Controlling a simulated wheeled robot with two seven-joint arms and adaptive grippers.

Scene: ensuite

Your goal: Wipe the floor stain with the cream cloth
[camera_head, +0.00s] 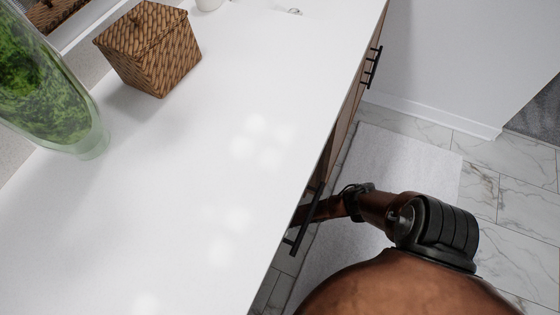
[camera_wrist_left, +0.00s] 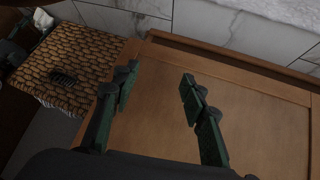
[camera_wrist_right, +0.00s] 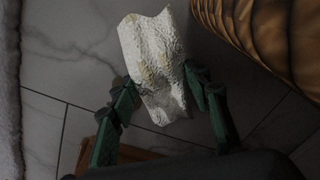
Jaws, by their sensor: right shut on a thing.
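The cream cloth (camera_wrist_right: 152,55) is crumpled, with a few yellowish patches, and sits between the fingers of my right gripper (camera_wrist_right: 157,82) in the right wrist view. That gripper is shut on it, above grey marble-look floor tiles. My left gripper (camera_wrist_left: 158,76) is open and empty in the left wrist view, in front of a brown wooden cabinet panel (camera_wrist_left: 235,100). In the head view an arm of mine reaches down beside the counter, and neither gripper shows there. I cannot make out a floor stain in any view.
A white counter (camera_head: 190,180) fills the head view's left, bearing a wicker box (camera_head: 155,50) and a green glass vase (camera_head: 45,95). Below right lie a pale mat (camera_head: 400,160) and marble tiles (camera_head: 525,210). Brown woven baskets show in the left wrist (camera_wrist_left: 70,65) and right wrist (camera_wrist_right: 265,30) views.

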